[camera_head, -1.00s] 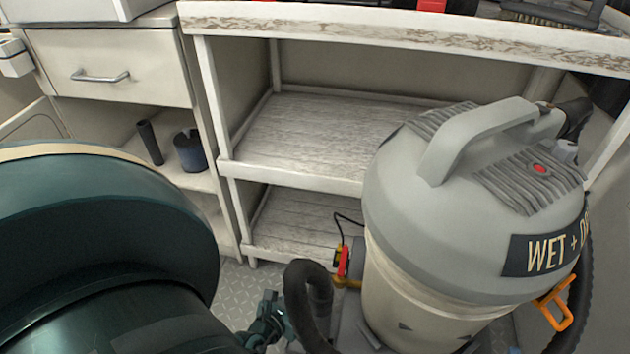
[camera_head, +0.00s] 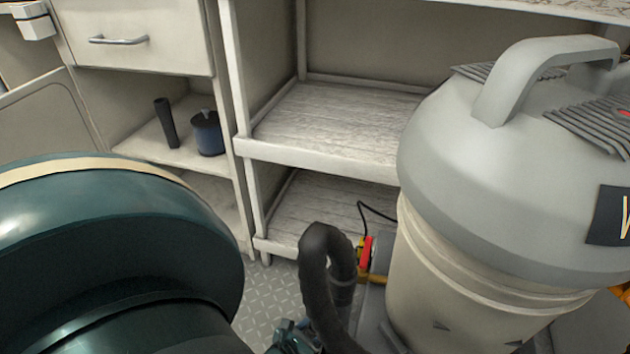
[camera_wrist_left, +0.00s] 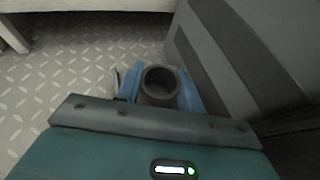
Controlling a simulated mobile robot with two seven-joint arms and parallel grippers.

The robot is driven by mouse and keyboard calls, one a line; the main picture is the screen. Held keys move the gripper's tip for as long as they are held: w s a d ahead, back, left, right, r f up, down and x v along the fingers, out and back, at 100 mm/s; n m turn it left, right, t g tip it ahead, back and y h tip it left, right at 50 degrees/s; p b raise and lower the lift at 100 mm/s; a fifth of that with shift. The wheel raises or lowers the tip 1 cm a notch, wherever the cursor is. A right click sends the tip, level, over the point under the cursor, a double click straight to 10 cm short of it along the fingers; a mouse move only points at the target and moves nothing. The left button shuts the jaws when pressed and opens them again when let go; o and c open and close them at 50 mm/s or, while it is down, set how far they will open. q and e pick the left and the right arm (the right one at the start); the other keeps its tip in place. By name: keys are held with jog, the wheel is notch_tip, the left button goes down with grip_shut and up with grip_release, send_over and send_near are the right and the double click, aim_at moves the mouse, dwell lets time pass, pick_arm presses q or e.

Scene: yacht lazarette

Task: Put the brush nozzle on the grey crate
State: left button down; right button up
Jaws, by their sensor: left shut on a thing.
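My left gripper (camera_wrist_left: 159,90) is shut on a dark round tube (camera_wrist_left: 159,76), seen end-on between its blue fingers in the left wrist view. The tube looks like the neck of the brush nozzle; its lower part and any bristles are hidden. In the head view only a small part of this gripper (camera_head: 288,338) shows at the bottom edge, beside a dark curved hose. A grey wall with dark bands (camera_wrist_left: 215,55) stands close right of the gripper in the wrist view. I cannot tell whether it is the grey crate. My right gripper is not in view.
A wet-and-dry vacuum (camera_head: 500,180) fills the right side, with the dark hose (camera_head: 322,262) before it. A red and yellow tool (camera_head: 365,258) is beside it. White shelving (camera_head: 335,125) stands behind. Patterned floor (camera_wrist_left: 60,85) is clear left of the gripper.

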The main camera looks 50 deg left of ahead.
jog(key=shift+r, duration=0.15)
pick_arm(q)
jog(key=shift+f, duration=0.15)
jog(key=c, duration=0.9)
grip_release()
